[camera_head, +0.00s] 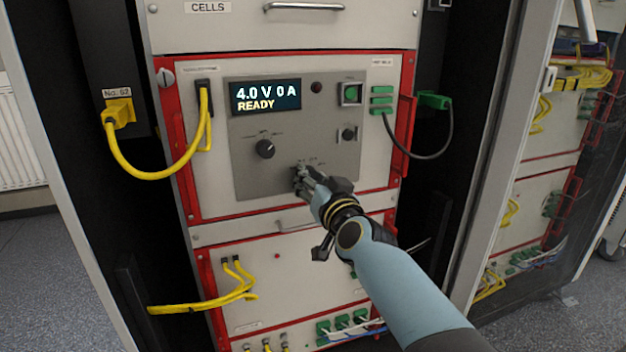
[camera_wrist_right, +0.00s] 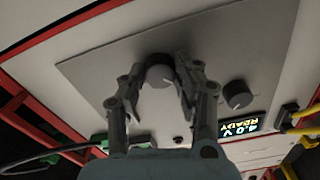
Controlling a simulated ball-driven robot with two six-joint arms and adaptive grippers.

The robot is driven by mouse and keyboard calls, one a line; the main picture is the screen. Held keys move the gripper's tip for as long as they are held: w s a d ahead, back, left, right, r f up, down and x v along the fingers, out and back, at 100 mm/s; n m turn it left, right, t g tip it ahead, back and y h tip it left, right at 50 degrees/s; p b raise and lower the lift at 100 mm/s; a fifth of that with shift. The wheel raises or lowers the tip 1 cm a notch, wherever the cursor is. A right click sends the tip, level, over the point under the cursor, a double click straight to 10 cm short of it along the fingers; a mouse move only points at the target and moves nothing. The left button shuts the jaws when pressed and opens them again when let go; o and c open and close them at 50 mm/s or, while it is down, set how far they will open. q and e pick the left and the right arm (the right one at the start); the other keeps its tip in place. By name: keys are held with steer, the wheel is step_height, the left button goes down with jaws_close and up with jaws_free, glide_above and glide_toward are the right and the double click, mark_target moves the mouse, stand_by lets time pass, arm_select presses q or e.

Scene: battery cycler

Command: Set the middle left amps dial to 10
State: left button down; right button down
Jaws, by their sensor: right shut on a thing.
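The grey control panel (camera_head: 247,185) in the red-framed cabinet unit carries two dials and a display (camera_head: 265,96) reading "4.0 V 0 A READY". My right gripper (camera_head: 302,178) is at the lower dial and shut on it. In the wrist view that dial (camera_wrist_right: 160,74) sits between the two fingers of the gripper (camera_wrist_right: 160,84). The fingers hide most of it in the head view, and its pointer and scale are not readable. The other black dial (camera_head: 265,149), up and left, is free; it also shows in the wrist view (camera_wrist_right: 237,94). My left gripper is not in view.
A green-lit button (camera_head: 350,93) and a small black knob (camera_head: 348,134) sit on the panel's right side. A yellow cable (camera_head: 150,173) loops at the left, and a dark cable (camera_head: 430,155) with green plugs hangs at the right. A lower unit (camera_head: 290,285) has more cables.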

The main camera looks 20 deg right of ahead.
steer(key=shift+m, duration=2.3)
steer(key=c, duration=1)
jaws_free()
steer(key=shift+o, duration=0.2)
steer(key=shift+s, duration=0.1)
steer(key=s, duration=1.2)
steer(key=shift+d, duration=0.2)
steer(key=shift+f, duration=0.1)
